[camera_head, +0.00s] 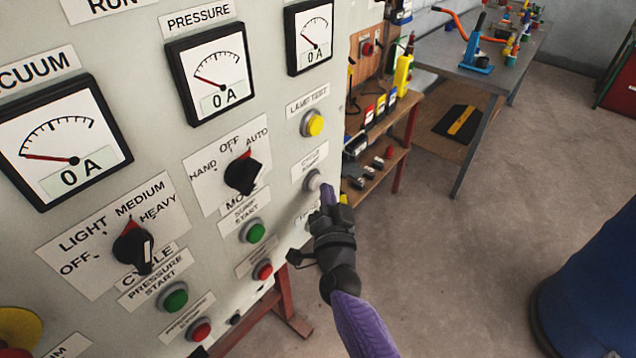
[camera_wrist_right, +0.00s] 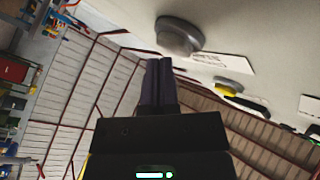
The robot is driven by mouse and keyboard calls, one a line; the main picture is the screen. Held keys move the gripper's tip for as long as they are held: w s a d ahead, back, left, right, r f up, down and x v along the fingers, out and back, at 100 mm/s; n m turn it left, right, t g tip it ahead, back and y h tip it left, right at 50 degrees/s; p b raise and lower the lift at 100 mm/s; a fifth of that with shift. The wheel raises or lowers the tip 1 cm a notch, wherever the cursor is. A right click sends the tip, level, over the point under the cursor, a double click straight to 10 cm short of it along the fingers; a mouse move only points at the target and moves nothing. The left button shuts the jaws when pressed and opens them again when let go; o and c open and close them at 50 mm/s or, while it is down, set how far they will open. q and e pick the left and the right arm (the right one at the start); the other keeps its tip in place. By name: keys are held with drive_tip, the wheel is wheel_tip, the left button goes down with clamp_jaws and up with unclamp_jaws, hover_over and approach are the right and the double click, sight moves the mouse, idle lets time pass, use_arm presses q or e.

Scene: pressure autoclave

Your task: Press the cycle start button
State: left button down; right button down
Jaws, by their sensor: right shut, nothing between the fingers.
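The cycle start button (camera_head: 312,180) is a round whitish button in a grey ring on the right part of the panel (camera_head: 270,60), below its small label (camera_head: 309,160). It also shows in the right wrist view (camera_wrist_right: 180,36), just beyond my fingertips. My right gripper (camera_head: 327,193) is shut and empty, its purple fingers pointing at the panel. In the head view the fingertips overlap the button's lower right edge. In the wrist view the fingertips (camera_wrist_right: 159,64) are just short of the button's edge; I cannot tell whether they touch. My left gripper is not in view.
The yellow lamp test button (camera_head: 314,123) is above. Green (camera_head: 254,232) and red (camera_head: 263,270) buttons and a mode selector (camera_head: 243,174) are to the left. A wooden shelf (camera_head: 380,170) stands behind the panel's right edge. A blue drum (camera_head: 590,285) is at right; the floor between is clear.

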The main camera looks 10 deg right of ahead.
drive_tip(key=shift+w+a, duration=0.3)
drive_tip(key=shift+w, duration=0.05)
idle(0.6)
drive_tip(key=shift+s+d, duration=0.1)
drive_tip(key=shift+s+d+p, duration=0.3)
drive_tip(key=shift+s+d, duration=0.15)
drive_tip(key=shift+s, duration=0.15)
drive_tip(key=s+d+p, duration=0.1)
drive_tip(key=s, duration=0.1)
drive_tip(key=s+d+p, duration=0.1)
drive_tip(key=s+d, duration=0.1)
idle(0.5)
idle(0.5)
